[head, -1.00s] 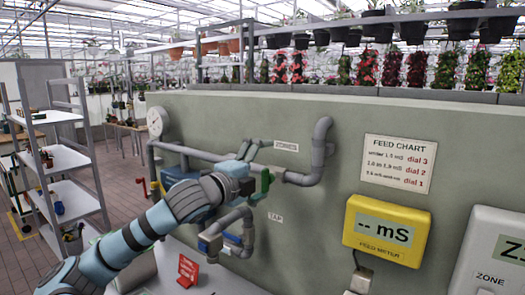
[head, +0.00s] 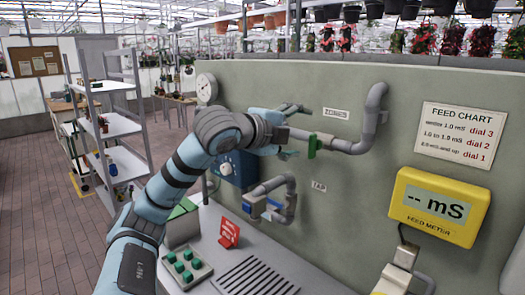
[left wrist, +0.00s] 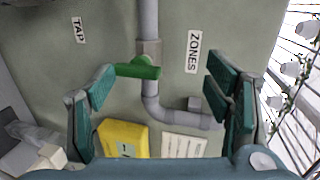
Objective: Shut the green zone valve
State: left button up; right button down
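The green zone valve (head: 312,146) is a lever on the grey pipe under the ZONES label, and its handle lies crosswise to the pipe. It also shows in the left wrist view (left wrist: 138,70), left of the middle, with the pipe running up and down behind it. My left gripper (head: 297,131) is open and empty beside the valve, on its left in the head view. My right gripper is not in view.
A blue-handled tap (head: 262,207) sits lower on the wall. A blue box (head: 236,168) is partly behind my left arm. The yellow feed meter (head: 440,207) and feed chart (head: 455,136) are at right. A red sign (head: 229,234) stands on the bench.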

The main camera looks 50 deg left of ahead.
pick_arm(q)
jog(key=s+d+b, duration=0.2)
jog(key=s+b, duration=0.6)
jog(key=s, duration=0.5)
jog(key=shift+s+d, duration=0.2)
jog(key=shift+s, duration=0.1)
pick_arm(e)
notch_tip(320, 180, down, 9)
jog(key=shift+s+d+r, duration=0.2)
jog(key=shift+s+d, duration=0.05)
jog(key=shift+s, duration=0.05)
pick_arm(q)
jog(key=shift+w+a+f, duration=0.1)
jog(key=shift+f, duration=0.05)
